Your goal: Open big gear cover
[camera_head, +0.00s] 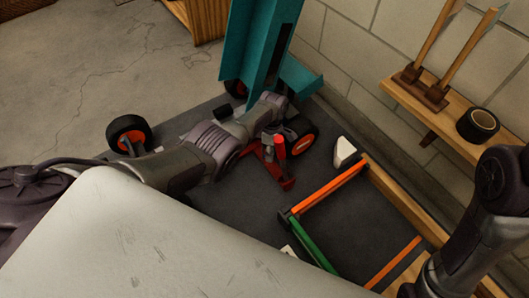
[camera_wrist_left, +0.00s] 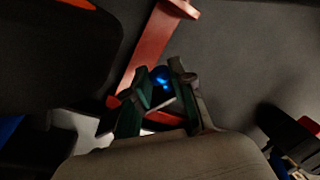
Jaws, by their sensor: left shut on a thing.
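My left gripper (camera_head: 272,140) reaches down onto the car among its wheels, next to a red arm-like part (camera_head: 275,172). In the left wrist view my left gripper (camera_wrist_left: 160,88) has its fingers close together around a small part with a shiny blue spot (camera_wrist_left: 160,76). The red part (camera_wrist_left: 155,45) runs upward just beyond the fingers. I cannot make out a big gear cover clearly; the fingers and dark surroundings hide much of the held part. My right arm shows at the right of the head view, but its gripper is not visible.
A black wheel with an orange hub (camera_head: 130,134) is at the left. A tall teal panel (camera_head: 255,45) stands behind the gripper. Orange and green bars (camera_head: 329,189) form a frame at the right. A wooden shelf (camera_head: 425,108) holds a black tape roll (camera_head: 478,125).

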